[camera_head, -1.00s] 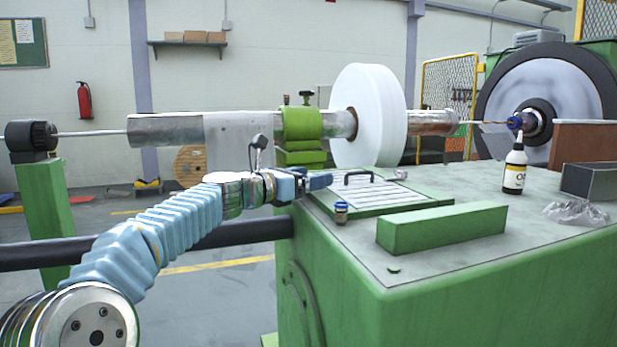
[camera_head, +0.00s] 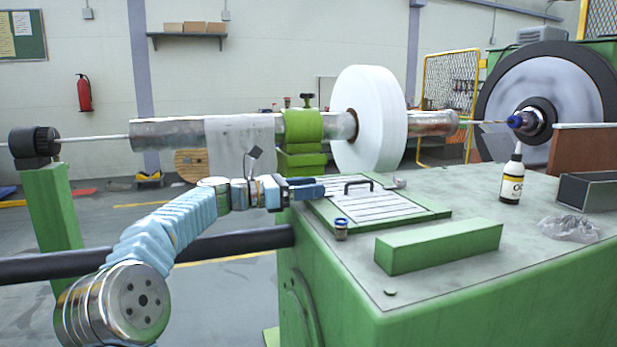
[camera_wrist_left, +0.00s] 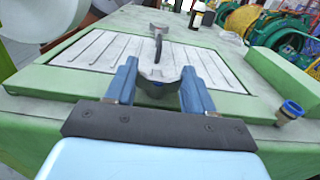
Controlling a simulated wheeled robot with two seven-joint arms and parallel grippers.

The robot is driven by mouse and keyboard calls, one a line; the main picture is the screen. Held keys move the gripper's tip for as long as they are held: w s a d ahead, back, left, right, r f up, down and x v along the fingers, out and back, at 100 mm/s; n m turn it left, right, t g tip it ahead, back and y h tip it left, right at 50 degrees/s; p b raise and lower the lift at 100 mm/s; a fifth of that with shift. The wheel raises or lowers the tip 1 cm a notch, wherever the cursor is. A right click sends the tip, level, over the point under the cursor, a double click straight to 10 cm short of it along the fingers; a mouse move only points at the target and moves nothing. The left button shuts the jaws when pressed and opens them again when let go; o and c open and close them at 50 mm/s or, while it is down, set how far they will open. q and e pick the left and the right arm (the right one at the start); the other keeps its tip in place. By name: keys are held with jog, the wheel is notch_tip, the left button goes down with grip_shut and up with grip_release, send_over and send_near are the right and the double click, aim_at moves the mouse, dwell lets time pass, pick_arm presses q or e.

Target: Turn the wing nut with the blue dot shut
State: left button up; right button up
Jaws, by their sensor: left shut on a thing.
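A grey metal wing nut (camera_wrist_left: 158,74) sits at the near edge of the slatted cover in the left wrist view, with a small dark blue mark on it. My left gripper (camera_wrist_left: 159,70) has its two blue fingers on either side of this nut, shut on it. In the head view my left gripper (camera_head: 318,186) reaches the cover's left edge and hides the nut. A second wing nut (camera_head: 400,183) stands at the cover's far edge; it also shows in the left wrist view (camera_wrist_left: 159,29). The cover (camera_head: 375,206) lies flat, with a black handle (camera_head: 358,182). My right gripper is not in view.
A blue-topped brass fitting (camera_head: 341,229) and a green block (camera_head: 440,246) stand beside the cover. A bottle (camera_head: 512,180), a grey bin (camera_head: 590,192) and a clear plastic bag (camera_head: 569,229) are further right. A horizontal tube (camera_head: 170,132) with a white disc (camera_head: 368,118) runs behind the gripper.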

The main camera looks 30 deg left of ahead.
pick_arm(q)
jog(key=o, duration=1)
jog(key=shift+o, duration=0.2)
jog(key=b+v, duration=0.1)
jog(key=v, duration=1.3)
jog(key=shift+w, duration=0.1)
